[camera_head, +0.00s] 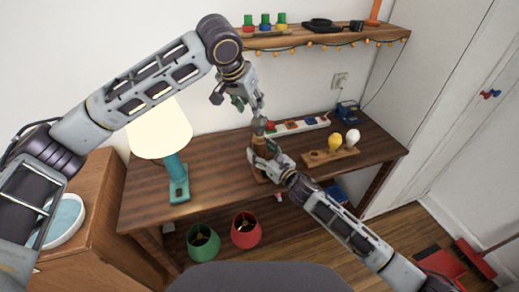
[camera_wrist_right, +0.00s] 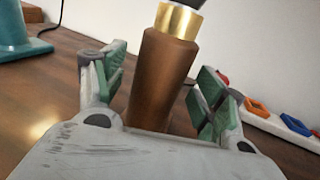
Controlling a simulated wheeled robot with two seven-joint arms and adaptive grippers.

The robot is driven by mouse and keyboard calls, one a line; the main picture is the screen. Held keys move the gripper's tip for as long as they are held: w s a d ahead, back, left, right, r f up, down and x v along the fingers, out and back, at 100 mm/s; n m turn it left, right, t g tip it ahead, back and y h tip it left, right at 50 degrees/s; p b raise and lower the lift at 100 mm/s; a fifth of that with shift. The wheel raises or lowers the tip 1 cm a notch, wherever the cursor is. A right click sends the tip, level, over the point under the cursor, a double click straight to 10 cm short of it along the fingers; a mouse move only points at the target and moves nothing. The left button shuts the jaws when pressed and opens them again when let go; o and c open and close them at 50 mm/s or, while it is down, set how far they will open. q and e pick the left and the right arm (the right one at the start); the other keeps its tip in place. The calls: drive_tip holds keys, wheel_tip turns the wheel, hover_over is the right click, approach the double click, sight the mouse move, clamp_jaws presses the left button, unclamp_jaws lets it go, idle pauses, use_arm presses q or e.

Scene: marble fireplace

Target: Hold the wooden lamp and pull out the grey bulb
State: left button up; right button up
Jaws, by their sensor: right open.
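The wooden lamp (camera_head: 259,141) stands on the table without a shade. In the right wrist view its brown tapered body (camera_wrist_right: 160,82) carries a gold collar (camera_wrist_right: 180,20), with the lower edge of the grey bulb (camera_wrist_right: 187,3) at the top of the picture. My right gripper (camera_head: 262,154) is open, with its green-padded fingers (camera_wrist_right: 160,80) on either side of the lamp body and gaps visible. My left gripper (camera_head: 259,112) points down just above the lamp top. It hides the bulb in the head view, and its finger gap is too small to judge.
A wooden holder (camera_head: 318,158) with a yellow bulb (camera_head: 335,142) and a white bulb (camera_head: 352,137) lies right of the lamp. A white strip with coloured shapes (camera_head: 300,124) lies behind. A lit teal lamp (camera_head: 176,170) stands left. The front table middle (camera_head: 225,172) is clear.

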drive_tip(key=shift+w+a, duration=0.4)
drive_tip(key=shift+w, duration=0.15)
drive_tip(key=shift+c, duration=0.4)
drive_tip(key=c, duration=1.5)
